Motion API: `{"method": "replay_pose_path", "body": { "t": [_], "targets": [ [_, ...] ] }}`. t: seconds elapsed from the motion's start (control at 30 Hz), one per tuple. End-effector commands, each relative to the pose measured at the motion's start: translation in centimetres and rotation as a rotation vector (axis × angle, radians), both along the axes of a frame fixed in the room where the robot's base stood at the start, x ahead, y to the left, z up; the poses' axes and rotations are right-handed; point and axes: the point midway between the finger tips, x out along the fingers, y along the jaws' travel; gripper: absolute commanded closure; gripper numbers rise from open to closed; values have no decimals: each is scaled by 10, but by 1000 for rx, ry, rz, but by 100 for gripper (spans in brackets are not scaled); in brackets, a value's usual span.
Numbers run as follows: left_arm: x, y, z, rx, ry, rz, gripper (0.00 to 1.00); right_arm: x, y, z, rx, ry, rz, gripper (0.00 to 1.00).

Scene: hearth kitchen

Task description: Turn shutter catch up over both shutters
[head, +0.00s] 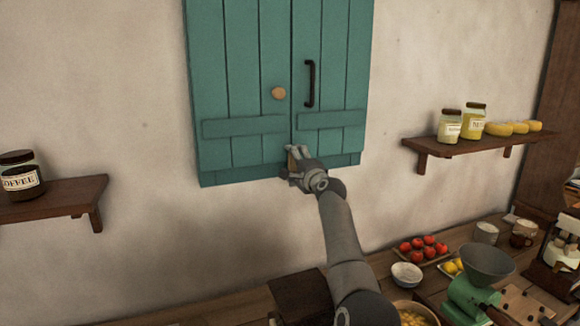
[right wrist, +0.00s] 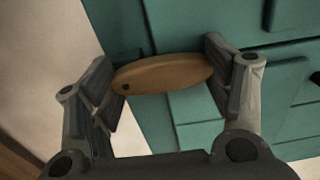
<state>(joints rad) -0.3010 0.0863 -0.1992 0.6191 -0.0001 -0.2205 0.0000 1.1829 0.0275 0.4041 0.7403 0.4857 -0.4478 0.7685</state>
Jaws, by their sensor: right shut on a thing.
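The teal left shutter (head: 240,70) and right shutter (head: 335,60) are closed side by side on the wall. The left one has a round wooden knob (head: 278,93), the right one a black handle (head: 310,83). My right gripper (head: 298,153) is at the bottom of the shutters, near the seam. In the right wrist view, my right gripper (right wrist: 160,75) is shut on the long wooden catch (right wrist: 165,73), which spans between its fingers and has a dark pin near its left end. In the head view the gripper mostly hides the catch, so its tilt is unclear. My left gripper is out of view.
A left shelf (head: 60,200) holds a coffee jar (head: 20,175). A right shelf (head: 435,152) holds jars and yellow rounds. Below are a tray of red fruit, a white bowl (head: 407,274) and a green grinder (head: 475,285). The wall beside the shutters is bare.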

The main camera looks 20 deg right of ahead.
Motion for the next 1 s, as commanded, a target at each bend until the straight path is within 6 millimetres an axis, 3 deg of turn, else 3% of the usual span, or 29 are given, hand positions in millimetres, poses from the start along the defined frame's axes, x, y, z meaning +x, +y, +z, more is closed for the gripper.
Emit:
{"method": "replay_pose_path", "body": {
  "t": [0.27, 0.3, 0.47, 0.83, 1.0],
  "targets": [
    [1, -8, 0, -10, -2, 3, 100, 0, 1, -1, 8, 2, 4, 70],
    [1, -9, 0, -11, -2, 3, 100, 0, 1, -1, 8, 2, 4, 25],
    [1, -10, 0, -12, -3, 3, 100, 0, 1, -1, 6, 2, 3, 5],
    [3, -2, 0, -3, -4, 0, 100, 0, 1, 2, 3, 0, 2, 5],
    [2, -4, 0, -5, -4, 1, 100, 0, 1, 23, 2, -4, 2, 5]
  ]
}}
